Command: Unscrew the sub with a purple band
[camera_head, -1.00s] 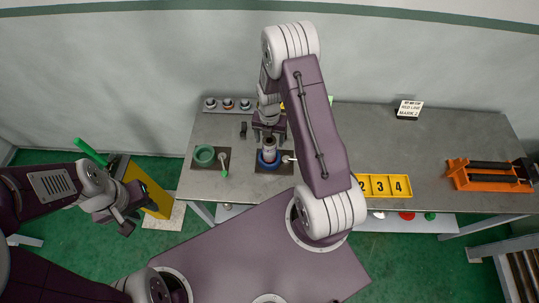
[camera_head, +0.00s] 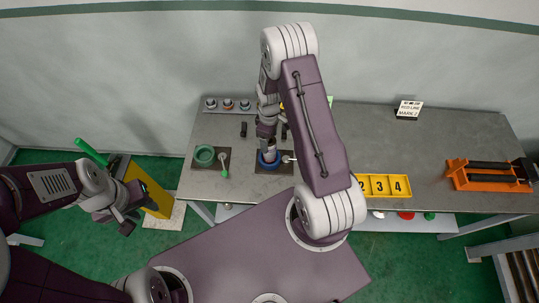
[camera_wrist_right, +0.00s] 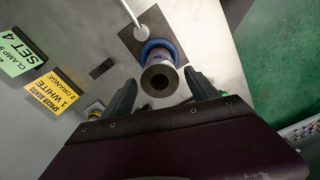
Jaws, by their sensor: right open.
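A pale, purplish band seems to show on the sub near the ring. In the head view its body (camera_head: 269,148) is partly hidden by my right gripper (camera_head: 266,133). That gripper is open above the vise; in the right wrist view its two fingers (camera_wrist_right: 160,84) stand on either side of the sub's open end, apart from it. My left gripper (camera_head: 122,216) hangs off the table at left; its jaw opening is unclear.
A green vise (camera_head: 204,154) with a green-tipped handle (camera_head: 224,166) sits left of the blue one. Several subs stand on a back rack (camera_head: 228,106). A yellow numbered tray (camera_head: 383,185) and an orange stand (camera_head: 488,176) are to the right. The table between them is mostly clear.

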